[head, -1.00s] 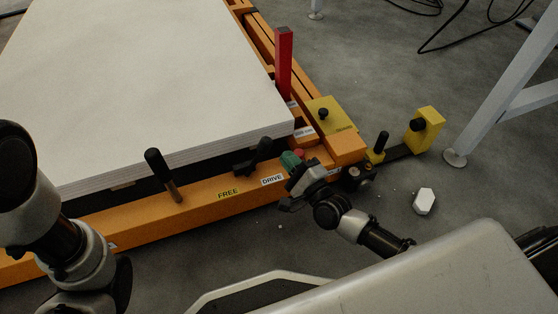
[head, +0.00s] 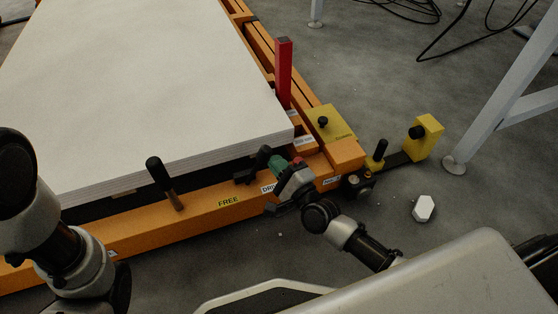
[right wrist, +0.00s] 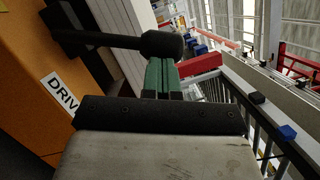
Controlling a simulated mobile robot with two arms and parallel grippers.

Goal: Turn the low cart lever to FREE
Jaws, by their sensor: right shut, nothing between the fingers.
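The low black lever (head: 262,158) sits on the orange cart's front edge, beside the white slab, its grip angled toward the DRIVE side. The DRIVE label (head: 267,188) is partly covered by my right gripper; the FREE label (head: 228,202) is further left. My right gripper (head: 274,163) is shut and empty, its green fingertips close to the lever's grip. In the right wrist view the lever's rounded grip (right wrist: 160,44) lies right at the ends of the green fingers (right wrist: 162,77); I cannot tell whether they touch. My left arm shows at the left, its gripper out of view.
An upright black handle (head: 164,182) stands left of FREE. A red post (head: 283,70) and a yellow block (head: 330,122) are on the cart's right side. A yellow stop (head: 424,137) and a white hexagonal piece (head: 424,208) are right, near a grey frame leg (head: 490,110).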

